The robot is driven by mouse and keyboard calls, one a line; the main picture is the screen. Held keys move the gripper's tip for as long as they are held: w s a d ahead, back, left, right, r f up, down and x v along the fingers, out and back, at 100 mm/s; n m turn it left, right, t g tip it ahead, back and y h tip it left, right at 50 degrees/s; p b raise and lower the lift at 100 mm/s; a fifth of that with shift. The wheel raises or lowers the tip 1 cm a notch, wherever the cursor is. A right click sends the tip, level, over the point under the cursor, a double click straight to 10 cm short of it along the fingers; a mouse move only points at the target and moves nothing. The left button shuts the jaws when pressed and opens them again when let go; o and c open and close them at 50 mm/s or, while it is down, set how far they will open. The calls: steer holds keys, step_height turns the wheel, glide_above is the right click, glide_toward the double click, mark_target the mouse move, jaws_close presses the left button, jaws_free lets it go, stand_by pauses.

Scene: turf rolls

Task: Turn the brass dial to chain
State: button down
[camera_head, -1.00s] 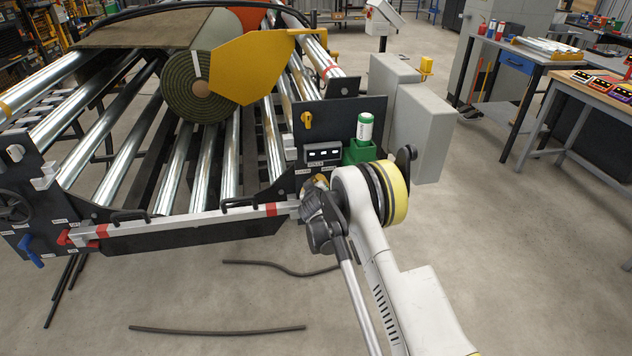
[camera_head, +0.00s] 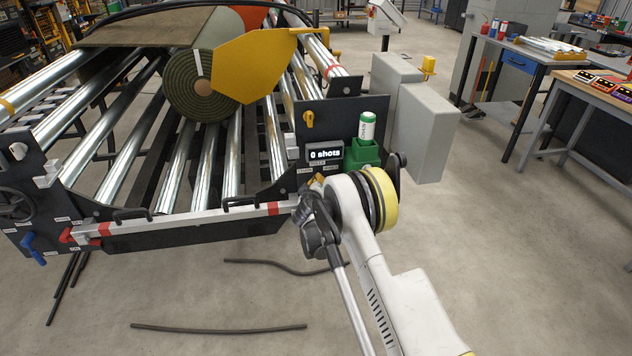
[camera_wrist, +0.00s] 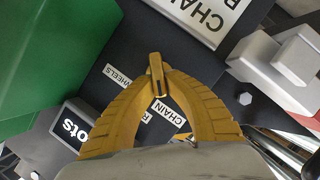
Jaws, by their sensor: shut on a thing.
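The brass dial (camera_wrist: 158,77) shows in the wrist view as a narrow bar on the dark panel. My gripper (camera_wrist: 157,73) is shut on it, one yellow finger on each side. The dial's lower end points down the picture, toward the gap between the fingers, where a CHAIN label (camera_wrist: 173,118) and a partly hidden label starting with R lie. A WHEELS label (camera_wrist: 117,76) is at the dial's left, outside the finger. In the head view my gripper (camera_head: 316,186) is at the panel's lower edge, and the wrist hides most of the dial.
A display (camera_head: 324,154) above the dial reads "0 shots". A green holder (camera_head: 362,154) with a white and green cylinder (camera_head: 367,126) stands beside it. A yellow knob (camera_head: 308,119) sits higher on the panel. A grey box (camera_head: 424,130) is at the right.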

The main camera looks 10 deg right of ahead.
steer(key=c, duration=1.4)
jaws_free()
steer(key=v, duration=1.2)
steer(key=shift+r, duration=0.1)
steer(key=shift+d, duration=0.1)
